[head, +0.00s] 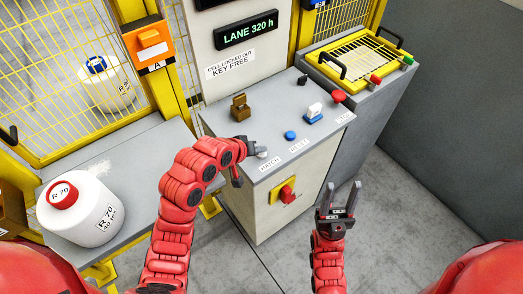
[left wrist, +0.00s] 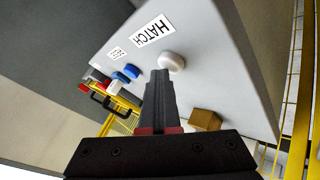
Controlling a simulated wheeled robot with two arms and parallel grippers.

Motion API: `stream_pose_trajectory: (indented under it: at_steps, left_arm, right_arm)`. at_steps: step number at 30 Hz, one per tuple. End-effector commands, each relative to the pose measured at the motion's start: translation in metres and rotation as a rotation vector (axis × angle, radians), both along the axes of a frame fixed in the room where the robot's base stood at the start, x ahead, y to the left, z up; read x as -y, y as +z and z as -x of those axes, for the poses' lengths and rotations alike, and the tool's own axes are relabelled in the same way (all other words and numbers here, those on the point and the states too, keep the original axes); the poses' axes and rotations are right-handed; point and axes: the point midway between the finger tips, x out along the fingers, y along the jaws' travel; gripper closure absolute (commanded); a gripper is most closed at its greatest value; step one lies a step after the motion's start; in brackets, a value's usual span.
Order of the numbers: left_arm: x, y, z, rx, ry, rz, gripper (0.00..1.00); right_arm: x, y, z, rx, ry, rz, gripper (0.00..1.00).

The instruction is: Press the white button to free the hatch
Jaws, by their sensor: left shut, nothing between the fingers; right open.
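The round white button (head: 262,154) sits by the HATCH label (head: 270,165) on the grey console top, at its front left corner. In the left wrist view the white button (left wrist: 172,61) is just beyond my fingertips, slightly to their right. My left gripper (head: 252,148) is shut and empty, right beside the button; I cannot tell whether it touches. Its shut fingers (left wrist: 159,78) point at the console in the left wrist view. My right gripper (head: 338,203) is open and empty, over the floor in front of the console. No part is clearly visible as the freed hatch.
The console also carries a blue button (head: 290,135), a white-and-blue switch (head: 314,112), a red button (head: 338,96) and a brass block (head: 240,107). A yellow-framed grille lid (head: 357,57) is at back right. A white bobbin (head: 85,212) stands on the left shelf.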

Motion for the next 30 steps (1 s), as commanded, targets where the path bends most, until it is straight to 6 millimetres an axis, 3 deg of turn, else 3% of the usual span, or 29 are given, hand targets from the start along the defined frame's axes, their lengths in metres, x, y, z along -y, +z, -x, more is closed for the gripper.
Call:
stream_pose_trajectory:
  at_steps: [9, 20, 30]
  left_arm:
    - [0.000, 0.017, 0.000, 0.002, 0.000, 0.001, 1.00]
    - [0.000, 0.018, 0.000, 0.001, 0.000, 0.001, 1.00]
    - [0.000, 0.049, -0.001, 0.003, 0.001, 0.000, 1.00]
  right_arm:
    - [0.000, 0.009, 0.000, 0.000, 0.000, 0.000, 0.50]
    - [0.000, 0.010, 0.000, 0.000, 0.000, 0.000, 0.50]
    - [0.000, 0.026, 0.000, 0.000, 0.000, 0.000, 0.50]
